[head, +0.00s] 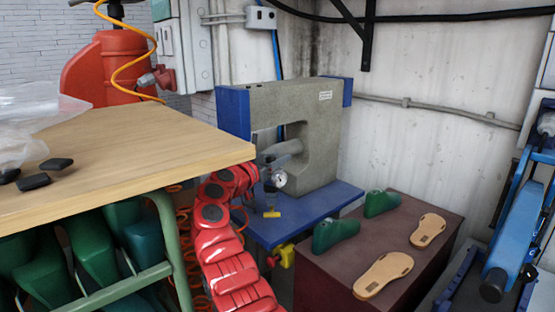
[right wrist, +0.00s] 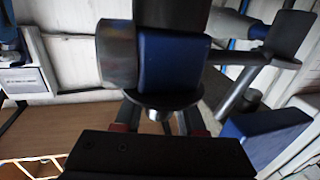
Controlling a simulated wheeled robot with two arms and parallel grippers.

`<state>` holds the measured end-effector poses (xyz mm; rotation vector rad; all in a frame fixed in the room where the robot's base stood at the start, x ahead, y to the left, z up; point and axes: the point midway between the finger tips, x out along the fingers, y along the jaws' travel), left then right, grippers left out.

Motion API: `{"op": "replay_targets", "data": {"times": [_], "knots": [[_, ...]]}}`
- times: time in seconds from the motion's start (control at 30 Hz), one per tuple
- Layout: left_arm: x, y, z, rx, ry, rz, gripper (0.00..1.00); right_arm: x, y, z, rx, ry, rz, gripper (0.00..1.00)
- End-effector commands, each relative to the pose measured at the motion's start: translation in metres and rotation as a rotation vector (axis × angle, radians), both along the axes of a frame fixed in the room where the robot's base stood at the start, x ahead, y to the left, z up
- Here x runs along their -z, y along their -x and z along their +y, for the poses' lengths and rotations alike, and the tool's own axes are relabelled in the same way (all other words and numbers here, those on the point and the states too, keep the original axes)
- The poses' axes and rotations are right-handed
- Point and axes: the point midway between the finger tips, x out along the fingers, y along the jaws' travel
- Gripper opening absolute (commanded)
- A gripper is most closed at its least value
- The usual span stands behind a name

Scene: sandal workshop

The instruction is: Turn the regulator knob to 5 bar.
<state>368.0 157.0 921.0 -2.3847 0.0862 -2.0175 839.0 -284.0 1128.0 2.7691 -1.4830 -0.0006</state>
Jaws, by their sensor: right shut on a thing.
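The regulator, with a round white pressure gauge (head: 279,179), stands in front of the grey press. Its blue body (right wrist: 170,62) fills the upper middle of the right wrist view, with a metal cylinder (right wrist: 117,55) at its left. My right gripper (head: 268,166) is at the regulator, at the end of my red arm. In the right wrist view my gripper (right wrist: 158,118) is shut around the regulator's knob; the knob is mostly hidden by the fingers and a dark disc. The gauge reading is too small to tell. My left gripper is not in view.
The grey press (head: 325,130) stands on a blue table (head: 335,208) close behind. A wooden workbench (head: 110,140) is at the left. A dark red box (head: 330,272) at the right carries green lasts (head: 335,234) and tan soles (head: 384,273).

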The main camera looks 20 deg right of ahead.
Motion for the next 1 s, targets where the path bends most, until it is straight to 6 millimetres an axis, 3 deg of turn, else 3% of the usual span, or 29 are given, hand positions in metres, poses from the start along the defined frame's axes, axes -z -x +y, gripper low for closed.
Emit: {"op": "replay_targets", "data": {"times": [0.6,0.63,0.7,0.77,1.0], "knots": [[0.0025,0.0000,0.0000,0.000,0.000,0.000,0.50,-0.0003,0.0003,-0.0009,0.007,0.001,-0.001,0.00],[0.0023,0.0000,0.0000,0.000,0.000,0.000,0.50,-0.0004,0.0003,-0.0009,0.007,0.001,-0.001,0.44],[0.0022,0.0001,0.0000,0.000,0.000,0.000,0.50,-0.0004,0.0004,-0.0009,0.007,0.001,-0.001,0.57],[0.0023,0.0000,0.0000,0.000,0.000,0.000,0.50,-0.0003,0.0004,-0.0007,0.007,0.001,-0.001,0.68],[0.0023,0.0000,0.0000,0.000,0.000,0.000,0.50,-0.0001,0.0002,-0.0004,0.007,0.000,0.000,0.69]]}}
